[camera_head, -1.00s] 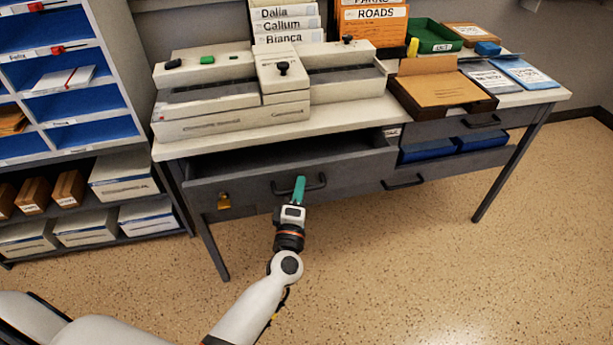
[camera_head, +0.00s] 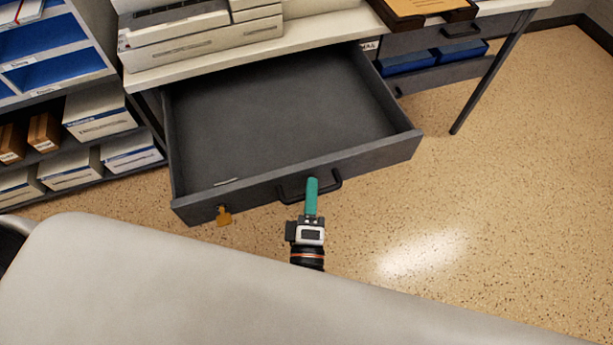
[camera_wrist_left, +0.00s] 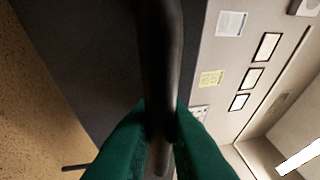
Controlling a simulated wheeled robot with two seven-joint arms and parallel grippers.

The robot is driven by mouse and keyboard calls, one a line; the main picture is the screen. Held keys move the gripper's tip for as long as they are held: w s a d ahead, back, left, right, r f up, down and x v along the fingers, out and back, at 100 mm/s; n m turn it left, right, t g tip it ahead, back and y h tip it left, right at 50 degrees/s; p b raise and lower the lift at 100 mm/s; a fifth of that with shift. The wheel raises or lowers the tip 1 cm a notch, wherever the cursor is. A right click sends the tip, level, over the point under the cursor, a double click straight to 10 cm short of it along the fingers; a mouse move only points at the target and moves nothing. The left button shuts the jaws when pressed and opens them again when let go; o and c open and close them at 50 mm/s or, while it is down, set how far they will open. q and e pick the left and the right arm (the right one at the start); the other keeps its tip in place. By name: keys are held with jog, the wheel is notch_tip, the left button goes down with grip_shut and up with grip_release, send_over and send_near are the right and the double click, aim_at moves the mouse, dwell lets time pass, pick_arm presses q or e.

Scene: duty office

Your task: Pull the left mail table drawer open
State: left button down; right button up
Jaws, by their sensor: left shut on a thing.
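The left mail table drawer (camera_head: 270,120) is dark grey and stands far out from under the table top in the head view. Its inside shows, mostly bare, with a small pale strip near the front left. A black bar handle (camera_head: 329,184) is on its front. My left gripper (camera_head: 312,190), with green fingers, is shut on the handle. In the left wrist view the fingers (camera_wrist_left: 160,140) close around the dark handle bar (camera_wrist_left: 160,70). My right gripper is not in view.
The pale table top (camera_head: 330,27) carries a beige machine (camera_head: 200,35) and an orange-brown folder (camera_head: 420,8). A shelf with boxes (camera_head: 95,112) stands at the left. Another drawer with blue contents (camera_head: 410,61) is at the right. Speckled floor (camera_head: 480,200) is free at the right.

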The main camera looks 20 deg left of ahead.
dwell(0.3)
pick_arm(q)
jog(key=c, duration=1.7)
grip_release()
